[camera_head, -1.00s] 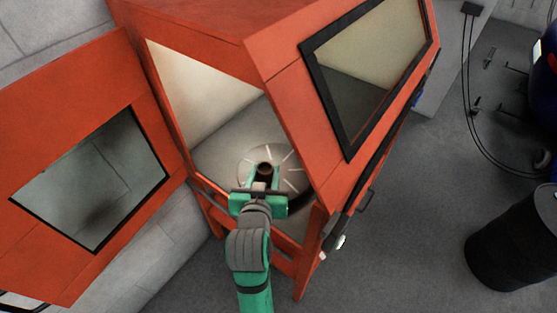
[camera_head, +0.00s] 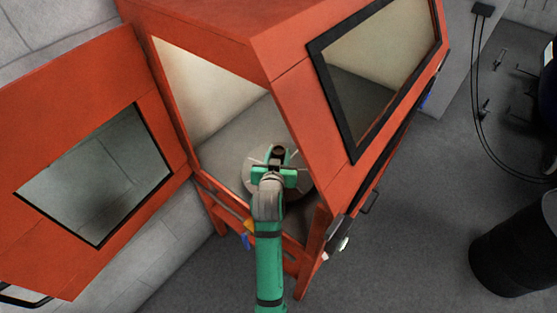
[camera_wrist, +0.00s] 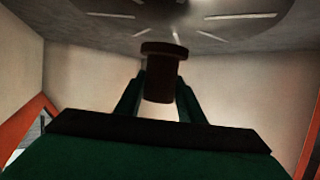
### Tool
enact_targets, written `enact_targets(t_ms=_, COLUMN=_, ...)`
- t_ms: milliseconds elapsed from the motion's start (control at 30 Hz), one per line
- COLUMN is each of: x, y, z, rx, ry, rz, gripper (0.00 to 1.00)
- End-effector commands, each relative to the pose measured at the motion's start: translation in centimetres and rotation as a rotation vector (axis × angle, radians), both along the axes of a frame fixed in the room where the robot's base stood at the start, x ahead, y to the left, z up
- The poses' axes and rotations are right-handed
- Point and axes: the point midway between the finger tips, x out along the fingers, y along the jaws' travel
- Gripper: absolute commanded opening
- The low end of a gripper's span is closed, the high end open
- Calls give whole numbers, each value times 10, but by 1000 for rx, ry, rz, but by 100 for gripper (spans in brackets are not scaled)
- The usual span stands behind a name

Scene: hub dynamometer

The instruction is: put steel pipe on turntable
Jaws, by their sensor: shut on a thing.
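The steel pipe (camera_head: 279,151) is a short dark brown piece with a flanged end. It is upright between the green fingers of my gripper (camera_head: 277,161), inside the orange cabinet. In the wrist view the pipe (camera_wrist: 161,80) sits between both fingers of my gripper (camera_wrist: 160,95), which are shut on it. The turntable (camera_head: 254,161) is a grey disc with white radial lines, partly hidden by my gripper and arm. It also shows at the top of the wrist view (camera_wrist: 105,28). The pipe overlaps the disc in the head view; I cannot tell whether they touch.
The orange cabinet (camera_head: 200,28) surrounds the turntable, its door (camera_head: 148,85) swung open at the left. Its right side panel (camera_head: 292,90) stands close to my arm. A black drum (camera_head: 515,250) stands at the far right on open grey floor.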

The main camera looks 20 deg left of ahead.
Motion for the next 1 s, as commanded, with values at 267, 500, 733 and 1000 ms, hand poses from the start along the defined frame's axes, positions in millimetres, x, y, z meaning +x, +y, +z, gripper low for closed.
enact_targets(t_ms=267, x=6, y=2, z=-21, rx=0, ry=0, rz=2, gripper=2)
enact_targets(t_ms=500, x=7, y=2, z=-37, rx=2, ry=-4, rz=2, gripper=2)
enact_targets(t_ms=733, x=7, y=2, z=-38, rx=1, ry=-3, rz=2, gripper=2)
enact_targets(t_ms=1000, x=6, y=2, z=-42, rx=1, ry=-1, rz=2, gripper=54)
